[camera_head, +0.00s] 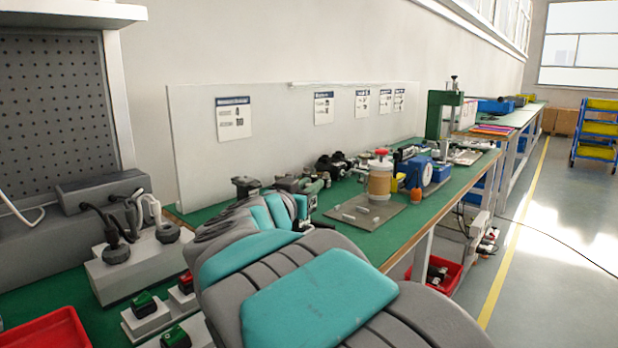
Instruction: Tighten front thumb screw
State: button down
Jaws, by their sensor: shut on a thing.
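My grey and teal arm fills the lower middle of the view and reaches out over the green bench (361,238). Its far end is near the middle of the bench, just left of a metal plate. My gripper cannot be made out there; the arm's own links cover that spot. A small dark part shows beside the arm's end, but I cannot tell what it is. No front thumb screw can be picked out.
A metal plate (388,218) carries a copper-coloured spool (380,180) and small metal pieces. A blue device (419,172) stands behind it. A green press (442,117) is farther back. Corded tools (117,243) and a red tray (52,336) are at left. The floor at right is open.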

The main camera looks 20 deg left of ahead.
jog(key=m+h, duration=0.2)
jog(key=h, duration=0.1)
jog(key=m+g+h, duration=0.1)
jog(key=h, duration=0.1)
jog(key=shift+a+m+h, duration=0.1)
jog(key=shift+m+h, duration=0.3)
jog(key=shift+m+g+h, duration=1.4)
jog(key=shift+m+h, duration=0.1)
jog(key=shift+h, duration=0.5)
jog(key=shift+m+g+h, duration=0.3)
jog(key=shift+h, duration=0.1)
jog(key=c, duration=0.7)
grip_release()
jog(key=shift+d+r+n+t+y, duration=0.1)
jog(key=shift+d+n+t+y, duration=0.1)
jog(key=shift+n+t+y, duration=0.6)
